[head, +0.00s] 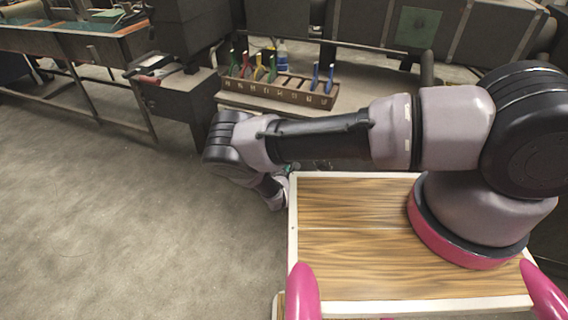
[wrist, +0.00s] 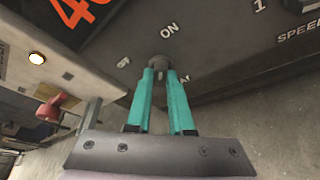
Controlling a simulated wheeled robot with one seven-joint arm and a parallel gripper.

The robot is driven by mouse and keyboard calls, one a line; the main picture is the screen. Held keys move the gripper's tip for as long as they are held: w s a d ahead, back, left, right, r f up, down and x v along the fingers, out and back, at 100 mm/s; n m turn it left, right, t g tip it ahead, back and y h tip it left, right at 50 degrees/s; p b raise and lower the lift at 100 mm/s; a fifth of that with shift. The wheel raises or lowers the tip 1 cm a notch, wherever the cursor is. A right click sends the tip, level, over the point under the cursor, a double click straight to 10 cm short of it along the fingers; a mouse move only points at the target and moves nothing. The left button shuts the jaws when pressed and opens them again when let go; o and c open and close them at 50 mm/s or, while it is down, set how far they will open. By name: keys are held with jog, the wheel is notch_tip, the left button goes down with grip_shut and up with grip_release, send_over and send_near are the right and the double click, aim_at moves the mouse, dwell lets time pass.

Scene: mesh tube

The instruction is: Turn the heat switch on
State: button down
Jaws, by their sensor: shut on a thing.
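In the wrist view, the heat switch (wrist: 158,63) is a small grey round knob on a dark panel (wrist: 215,60). The word ON is printed just above it, and other lettering beside it is partly hidden. My gripper (wrist: 160,74) has two teal fingers, with their tips close together on either side of the knob, shut on it. Which position the switch is in cannot be told. In the head view my arm bends down past the wooden top, and the switch cannot be made out there.
A tool rack (head: 275,85) stands behind my arm. Open floor (head: 110,220) lies at left.

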dwell(0.4)
jog(key=c, duration=0.8)
grip_release()
jog(key=v, duration=1)
jog(key=shift+s, duration=0.4)
